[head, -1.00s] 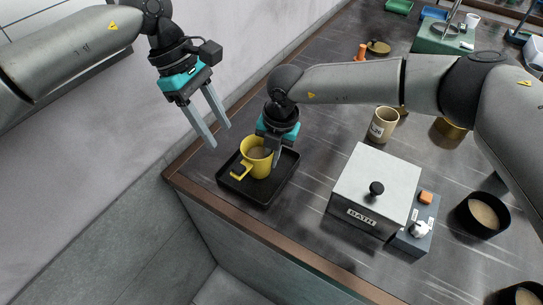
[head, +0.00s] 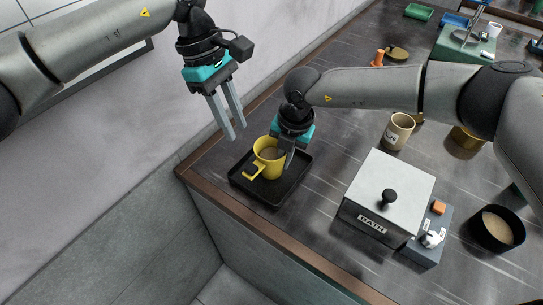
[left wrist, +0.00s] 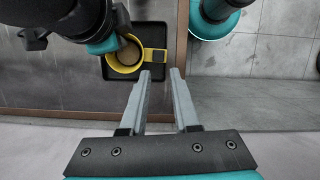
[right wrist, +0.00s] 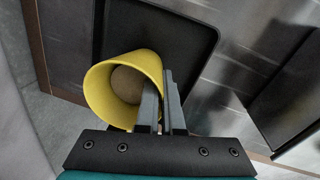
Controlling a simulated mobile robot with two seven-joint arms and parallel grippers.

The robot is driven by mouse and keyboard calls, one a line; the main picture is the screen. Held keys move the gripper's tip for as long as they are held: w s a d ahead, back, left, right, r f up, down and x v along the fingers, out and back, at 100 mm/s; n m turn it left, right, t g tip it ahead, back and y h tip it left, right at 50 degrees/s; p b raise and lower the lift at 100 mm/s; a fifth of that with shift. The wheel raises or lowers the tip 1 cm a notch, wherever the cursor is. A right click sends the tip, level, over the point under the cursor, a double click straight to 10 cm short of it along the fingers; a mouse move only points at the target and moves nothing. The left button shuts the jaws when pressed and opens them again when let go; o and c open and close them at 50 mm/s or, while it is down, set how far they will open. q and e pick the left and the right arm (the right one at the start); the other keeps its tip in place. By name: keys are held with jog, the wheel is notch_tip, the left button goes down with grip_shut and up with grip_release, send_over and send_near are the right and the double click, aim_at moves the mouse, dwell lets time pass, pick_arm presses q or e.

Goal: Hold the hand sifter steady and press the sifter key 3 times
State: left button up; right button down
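The yellow hand sifter (head: 268,162) stands upright in a black tray (head: 272,201) at the table's near left corner, with brownish contents inside. Its yellow handle (head: 252,172) points to the lower left; the handle also shows in the left wrist view (left wrist: 160,54). I cannot make out a separate key clearly. My right gripper (head: 286,160) is closed at the sifter's wall; in the right wrist view its fingers (right wrist: 161,92) pinch the rim, one in front of the opening and one outside. My left gripper (head: 234,134) is open and empty, above and left of the sifter, apart from it.
A grey box marked BATH (head: 395,190) with a black knob stands right of the tray, beside a small control unit (head: 428,240). A beige cup (head: 398,131) and a dark bowl (head: 497,228) stand further right. A wall rises at the back left.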

aim_at(251, 168)
pick_arm(q)
jog(key=r, duration=0.1)
jog(key=d+r+t+y, duration=0.1)
jog(key=s+d+r+m+y, duration=0.1)
jog(key=r, duration=0.1)
jog(key=shift+d+r, duration=0.1)
jog(key=shift+d, duration=0.15)
grip_shut()
jog(key=shift+r+t+y, duration=0.25)
jog(key=shift+t+y, duration=0.05)
jog(key=shift+y, duration=0.1)
notch_tip(251, 168, down, 14)
jog(key=shift+f, duration=0.1)
jog(key=shift+s+f, duration=0.15)
jog(key=shift+f, duration=0.9)
notch_tip(251, 168, up, 15)
jog(key=shift+f, duration=0.2)
